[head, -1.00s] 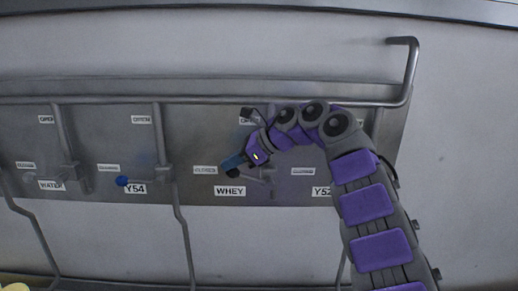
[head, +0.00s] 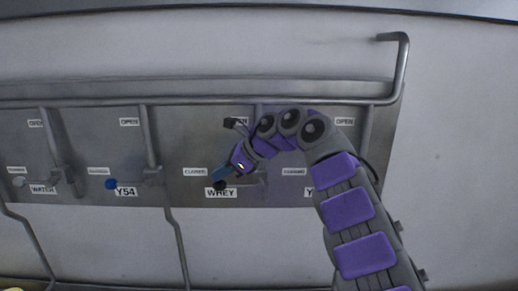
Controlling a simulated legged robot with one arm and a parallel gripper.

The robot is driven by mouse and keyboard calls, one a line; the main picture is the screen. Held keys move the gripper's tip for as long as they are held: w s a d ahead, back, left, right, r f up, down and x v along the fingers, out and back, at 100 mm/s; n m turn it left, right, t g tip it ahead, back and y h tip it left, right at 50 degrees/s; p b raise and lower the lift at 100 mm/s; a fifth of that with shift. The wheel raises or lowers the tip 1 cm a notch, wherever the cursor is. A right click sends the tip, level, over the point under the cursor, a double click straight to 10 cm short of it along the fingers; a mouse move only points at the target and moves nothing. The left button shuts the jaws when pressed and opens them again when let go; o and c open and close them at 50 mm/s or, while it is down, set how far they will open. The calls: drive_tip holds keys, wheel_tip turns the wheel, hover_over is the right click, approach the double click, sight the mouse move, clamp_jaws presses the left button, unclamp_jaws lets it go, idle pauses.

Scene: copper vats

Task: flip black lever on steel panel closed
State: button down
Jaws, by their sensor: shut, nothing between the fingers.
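The steel panel (head: 195,145) hangs on the wall and fills the middle of the head view. The black lever knob (head: 220,186) is at the WHEY station, touching the top edge of the WHEY label in the picture. Its lever arm runs roughly level to the right and is partly hidden by my arm. The knob lies to the lower right of the CLOSED label (head: 195,172). My gripper (head: 222,174) is shut, pointing down-left, with its tip just above the knob. It looks close to or touching the knob; I cannot tell which.
A blue lever knob (head: 111,184) sits at Y54 and a pale one (head: 18,182) at WATER, both to the left. A steel rail (head: 200,100) crosses above the levers and bends up at the right. Pipes run down the panel. My arm hides part of the Y52 station.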

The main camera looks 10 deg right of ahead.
drive_tip(key=shift+s+a+f, duration=0.1)
drive_tip(key=shift+s+f, duration=0.05)
drive_tip(key=shift+f, duration=0.3)
drive_tip(key=shift+s+d+r, duration=0.15)
drive_tip(key=shift+d+r, duration=0.15)
drive_tip(key=shift+r, duration=0.2)
drive_tip(key=p+v, duration=0.1)
drive_tip(key=v, duration=1.5)
drive_tip(key=shift+r+p, duration=0.3)
drive_tip(key=shift+r, duration=0.1)
